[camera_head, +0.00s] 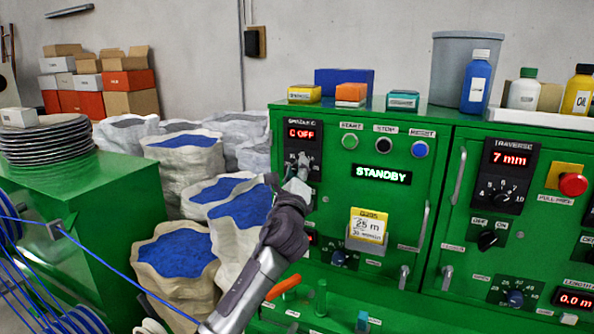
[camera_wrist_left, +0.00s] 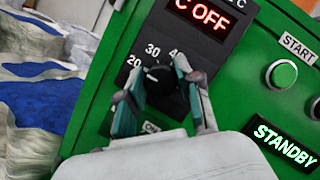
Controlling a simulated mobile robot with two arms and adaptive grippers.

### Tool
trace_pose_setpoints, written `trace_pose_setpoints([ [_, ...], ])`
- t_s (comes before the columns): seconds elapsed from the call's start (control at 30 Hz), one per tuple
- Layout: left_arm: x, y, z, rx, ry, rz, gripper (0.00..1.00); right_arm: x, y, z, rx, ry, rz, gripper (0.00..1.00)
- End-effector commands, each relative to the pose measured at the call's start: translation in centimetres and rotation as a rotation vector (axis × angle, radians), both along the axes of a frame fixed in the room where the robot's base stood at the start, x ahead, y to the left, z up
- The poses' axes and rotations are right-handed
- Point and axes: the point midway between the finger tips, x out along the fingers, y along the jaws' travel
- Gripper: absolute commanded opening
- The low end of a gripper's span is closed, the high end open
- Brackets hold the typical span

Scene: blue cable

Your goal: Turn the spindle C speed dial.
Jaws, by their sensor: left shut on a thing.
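The spindle C speed dial (camera_wrist_left: 160,78) is a black knob on a black panel with numbers around it, such as 20, 30 and 40. The red display (camera_head: 302,134) above it reads "C OFF". My left gripper (camera_head: 302,165) is at this panel in the head view and hides most of the dial. In the left wrist view the fingers of my left gripper (camera_wrist_left: 160,88) are on both sides of the dial, shut on it. The white pointer mark on the knob points toward the 30 side. My right gripper is not in view.
The green cabinet has START (camera_head: 350,142), STOP (camera_head: 381,146) and RESET (camera_head: 420,149) buttons and a "STANDBY" display (camera_head: 382,174). Bags of blue pellets (camera_head: 184,154) stand left. Bottles (camera_head: 477,82) and boxes stand on top.

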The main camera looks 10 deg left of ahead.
Motion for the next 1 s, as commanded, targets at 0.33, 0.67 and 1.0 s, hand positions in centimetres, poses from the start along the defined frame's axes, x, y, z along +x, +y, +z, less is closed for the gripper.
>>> trace_pose_setpoints([
  [0.33, 0.0, 0.0, -0.1, 0.000, 0.002, -0.001, 0.60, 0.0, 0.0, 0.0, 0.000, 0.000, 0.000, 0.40],
  [0.67, -0.2, 0.0, -0.1, 0.001, 0.001, 0.000, 0.60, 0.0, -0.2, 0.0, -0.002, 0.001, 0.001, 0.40],
  [1.0, -5.9, -0.6, -1.8, 0.000, 0.002, -0.002, 0.60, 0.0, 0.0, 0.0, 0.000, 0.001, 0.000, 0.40],
])
